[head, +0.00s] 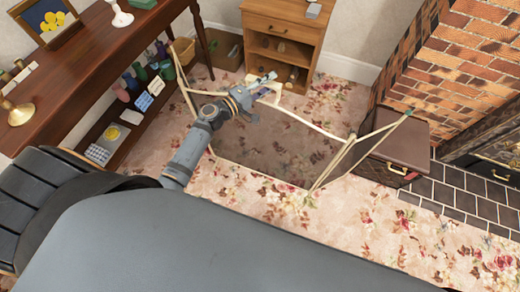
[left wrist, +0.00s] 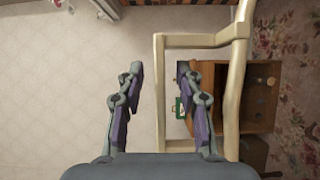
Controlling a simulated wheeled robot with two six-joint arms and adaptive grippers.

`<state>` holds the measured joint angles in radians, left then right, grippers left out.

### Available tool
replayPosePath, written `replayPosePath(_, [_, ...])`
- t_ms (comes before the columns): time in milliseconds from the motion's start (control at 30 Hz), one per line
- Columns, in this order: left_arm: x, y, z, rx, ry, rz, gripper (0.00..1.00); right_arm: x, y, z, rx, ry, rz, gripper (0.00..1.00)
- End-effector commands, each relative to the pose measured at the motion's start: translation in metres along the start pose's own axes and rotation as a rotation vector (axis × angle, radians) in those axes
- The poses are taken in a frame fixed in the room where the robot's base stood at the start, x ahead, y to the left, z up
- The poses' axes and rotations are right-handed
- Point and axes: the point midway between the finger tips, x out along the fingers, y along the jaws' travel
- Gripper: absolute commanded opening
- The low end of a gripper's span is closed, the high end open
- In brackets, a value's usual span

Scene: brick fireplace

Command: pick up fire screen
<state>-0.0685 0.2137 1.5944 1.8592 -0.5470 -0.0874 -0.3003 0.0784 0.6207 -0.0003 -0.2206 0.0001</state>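The fire screen (head: 275,148) stands unfolded on the floral carpet, with a cream frame, dark see-through mesh and angled side panels. My left gripper (head: 266,84) is at the top of its middle panel, by the cream handle. In the left wrist view the fingers of my left gripper (left wrist: 159,70) are apart. The handle bar of the fire screen (left wrist: 237,88) runs up the picture between them, and the curved top rail is to the right. I cannot tell whether the fingers touch the handle. My right gripper is not in view.
A wooden side table (head: 102,48) with a loaded lower shelf stands at the left. A small wooden cabinet (head: 283,27) is behind the screen. A brown chest (head: 397,152) and the brick fireplace (head: 462,62) are at the right. Carpet is clear at the lower right.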

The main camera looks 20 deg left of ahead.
Motion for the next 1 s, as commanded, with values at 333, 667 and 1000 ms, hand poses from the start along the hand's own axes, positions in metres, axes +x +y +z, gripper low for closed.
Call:
replayPosePath(333, [0.0001, -0.0008, -0.0001, 0.0, 0.0, 0.0, 0.14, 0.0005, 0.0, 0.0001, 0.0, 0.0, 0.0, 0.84])
replayPosePath(667, [-0.0001, -0.001, -0.0001, 0.0, 0.0, -0.001, 0.0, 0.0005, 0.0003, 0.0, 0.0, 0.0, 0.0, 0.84])
replayPosePath(1000, [0.001, 0.0037, -0.0002, 0.002, -0.001, 0.007, 0.0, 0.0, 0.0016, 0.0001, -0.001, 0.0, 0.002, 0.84])
